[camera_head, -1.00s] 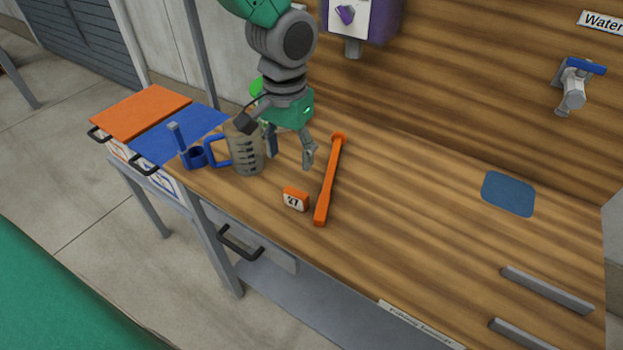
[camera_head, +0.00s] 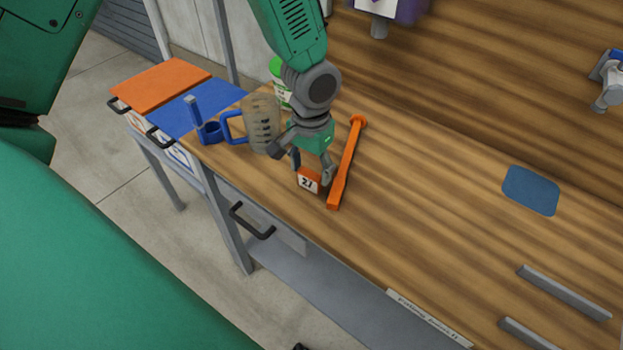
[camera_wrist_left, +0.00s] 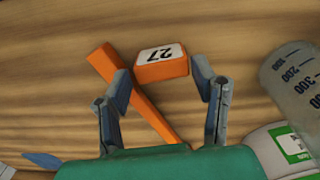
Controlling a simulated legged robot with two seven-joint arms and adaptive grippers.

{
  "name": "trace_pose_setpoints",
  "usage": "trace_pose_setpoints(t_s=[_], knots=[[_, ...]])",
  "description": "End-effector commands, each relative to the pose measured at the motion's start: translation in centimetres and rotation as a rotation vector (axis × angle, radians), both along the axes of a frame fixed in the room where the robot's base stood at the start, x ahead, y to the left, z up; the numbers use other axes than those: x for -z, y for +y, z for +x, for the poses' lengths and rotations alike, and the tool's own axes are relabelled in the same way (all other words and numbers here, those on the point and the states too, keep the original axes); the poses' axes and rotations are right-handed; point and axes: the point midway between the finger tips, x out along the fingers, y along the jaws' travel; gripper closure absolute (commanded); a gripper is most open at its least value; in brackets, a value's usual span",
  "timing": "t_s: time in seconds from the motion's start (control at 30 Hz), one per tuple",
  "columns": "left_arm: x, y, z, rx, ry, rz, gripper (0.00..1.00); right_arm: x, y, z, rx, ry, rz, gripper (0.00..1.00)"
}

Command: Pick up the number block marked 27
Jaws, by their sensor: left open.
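The orange number block with a white face marked 27 (camera_head: 308,181) lies on the wooden bench top near its front edge. In the left wrist view the block (camera_wrist_left: 160,66) sits between the tips of my left gripper's fingers. My left gripper (camera_head: 312,174) points down over the block, with its fingers apart, one on either side. The wrist view shows the left gripper (camera_wrist_left: 161,82) open, its fingertips close to the block's sides; I cannot tell whether they touch. My right gripper is not in view.
An orange bar (camera_head: 346,165) lies just right of the block and passes close to a left finger. A clear measuring jug (camera_head: 264,124) with a blue handle stands to the left, a green-capped container (camera_head: 280,80) behind it.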

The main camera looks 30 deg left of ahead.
Motion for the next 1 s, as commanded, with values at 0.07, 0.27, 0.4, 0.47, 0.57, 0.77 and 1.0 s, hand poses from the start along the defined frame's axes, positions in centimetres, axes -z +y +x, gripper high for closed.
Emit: trace_pose_setpoints(t_s=[0.07,0.27,0.4,0.47,0.57,0.77,1.0], knots=[[1.3,0.0,0.0,0.001,0.003,0.001,0.47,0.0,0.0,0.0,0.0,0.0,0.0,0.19],[2.3,0.0,0.0,0.0,0.0,0.0,0.47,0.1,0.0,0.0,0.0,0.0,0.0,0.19],[2.3,0.0,-0.1,0.0,-0.001,0.0,0.47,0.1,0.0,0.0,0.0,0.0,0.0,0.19],[2.3,0.0,-0.1,0.0,-0.001,0.0,0.61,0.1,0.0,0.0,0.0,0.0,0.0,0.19],[2.3,0.0,0.0,0.0,0.0,0.0,0.78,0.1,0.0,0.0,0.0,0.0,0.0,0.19],[2.3,0.0,0.0,0.0,0.0,0.0,0.78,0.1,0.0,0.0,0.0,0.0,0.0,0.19],[0.1,0.0,0.1,0.0,-0.005,-0.001,0.78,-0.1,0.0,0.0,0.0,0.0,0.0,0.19]])
